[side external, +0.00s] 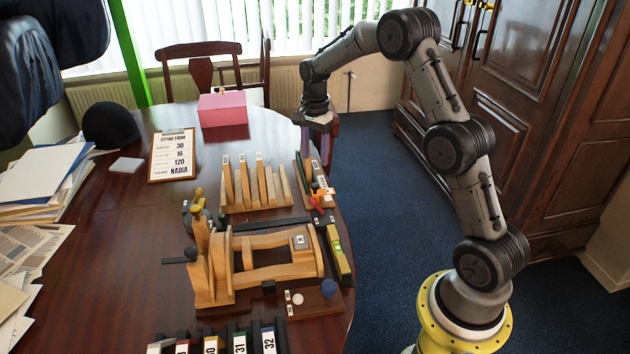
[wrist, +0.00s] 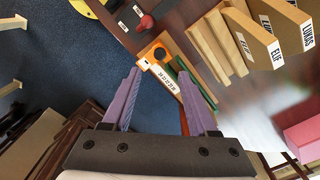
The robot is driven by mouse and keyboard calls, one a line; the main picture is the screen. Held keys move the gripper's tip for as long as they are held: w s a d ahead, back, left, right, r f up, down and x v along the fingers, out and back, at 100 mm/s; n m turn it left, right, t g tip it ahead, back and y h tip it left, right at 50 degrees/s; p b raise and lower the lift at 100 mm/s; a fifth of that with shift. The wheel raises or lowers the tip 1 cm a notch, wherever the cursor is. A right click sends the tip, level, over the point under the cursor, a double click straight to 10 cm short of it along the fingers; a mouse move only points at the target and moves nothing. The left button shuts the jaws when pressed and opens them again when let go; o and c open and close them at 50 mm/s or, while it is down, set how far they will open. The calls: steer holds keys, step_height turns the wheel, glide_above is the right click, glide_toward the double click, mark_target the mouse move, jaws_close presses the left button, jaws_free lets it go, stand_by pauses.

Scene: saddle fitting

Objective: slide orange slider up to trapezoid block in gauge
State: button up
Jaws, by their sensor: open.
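The gauge (wrist: 168,74), a narrow wooden piece with a white scale strip, lies at the table edge between my open fingers in the wrist view. It also shows in the side view (side external: 308,183). A small orange piece (wrist: 143,64), seemingly the slider, sits at its end near my left fingertip. I cannot make out the trapezoid block for certain. My gripper (wrist: 159,74) has purple fingers, is open and empty, and appears above the gauge. In the side view my gripper (side external: 318,118) is high beyond the table's right edge.
A wooden rack with upright name boards (side external: 258,185) stands beside the gauge. A wooden saddle frame (side external: 270,240) and a yellow-green level (side external: 338,250) are nearer the front. A pink box (side external: 222,109) is at the back. A red knob (wrist: 146,22) lies close to the gauge.

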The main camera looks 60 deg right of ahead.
mark_target(315, 185)
step_height(315, 185, down, 9)
steer(key=shift+f, duration=0.15)
stand_by(0.4)
jaws_close()
stand_by(1.2)
